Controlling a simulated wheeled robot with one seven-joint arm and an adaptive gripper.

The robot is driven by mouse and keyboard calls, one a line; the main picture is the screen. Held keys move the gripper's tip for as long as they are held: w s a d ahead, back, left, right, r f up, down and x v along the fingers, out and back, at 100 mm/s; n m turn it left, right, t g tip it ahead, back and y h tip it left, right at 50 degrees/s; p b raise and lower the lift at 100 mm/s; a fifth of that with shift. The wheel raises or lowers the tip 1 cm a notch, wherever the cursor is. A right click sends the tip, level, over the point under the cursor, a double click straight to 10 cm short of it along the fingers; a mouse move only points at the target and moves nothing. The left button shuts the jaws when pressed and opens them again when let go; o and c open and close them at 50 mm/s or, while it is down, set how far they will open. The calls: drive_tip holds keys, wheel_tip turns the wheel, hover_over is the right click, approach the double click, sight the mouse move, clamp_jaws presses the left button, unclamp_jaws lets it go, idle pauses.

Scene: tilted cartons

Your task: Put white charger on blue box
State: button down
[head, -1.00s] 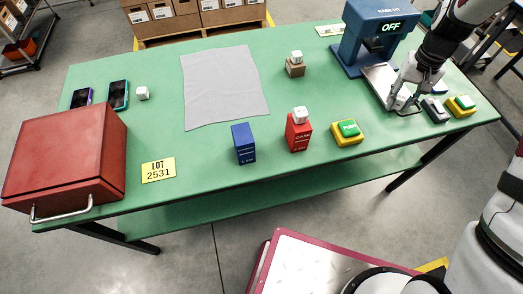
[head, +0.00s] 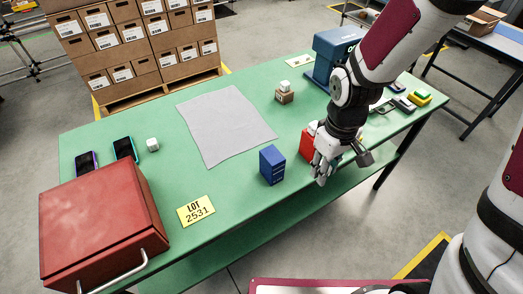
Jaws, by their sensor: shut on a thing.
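The blue box (head: 272,165) stands upright near the front edge of the green table, and its top is bare. My gripper (head: 321,176) points down just right of it, apart from it, in front of the red box (head: 306,143). It is shut on a small white thing, apparently a white charger, mostly hidden by the fingers. The red box is partly covered by my gripper, and I cannot make out its top clearly. Another white cube-shaped charger (head: 284,86) sits on a small brown box (head: 284,97). A third white cube (head: 152,144) lies near the phones.
A red case (head: 105,220) with a metal handle fills the left end. Two phones (head: 124,149), a grey cloth (head: 225,125) and a yellow lot card (head: 196,211) lie flat. A blue machine (head: 325,55) stands at the back right, partly behind my arm. Table between card and cloth is clear.

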drive_tip(key=p, duration=0.1)
hover_over(274, 157)
drive_tip(key=shift+s+d+f, duration=0.1)
drive_tip(key=shift+d+f, duration=0.1)
drive_tip(key=shift+f, duration=0.55)
drive_tip(key=shift+a+f, duration=0.15)
drive_tip(key=shift+f, duration=0.15)
drive_tip(key=shift+f+p, duration=0.6)
drive_tip(key=shift+f, duration=0.85)
drive_tip(key=shift+f, duration=0.2)
drive_tip(key=c, duration=1.2)
unclamp_jaws()
drive_tip(key=shift+c, duration=0.2)
drive_tip(key=shift+r, duration=0.1)
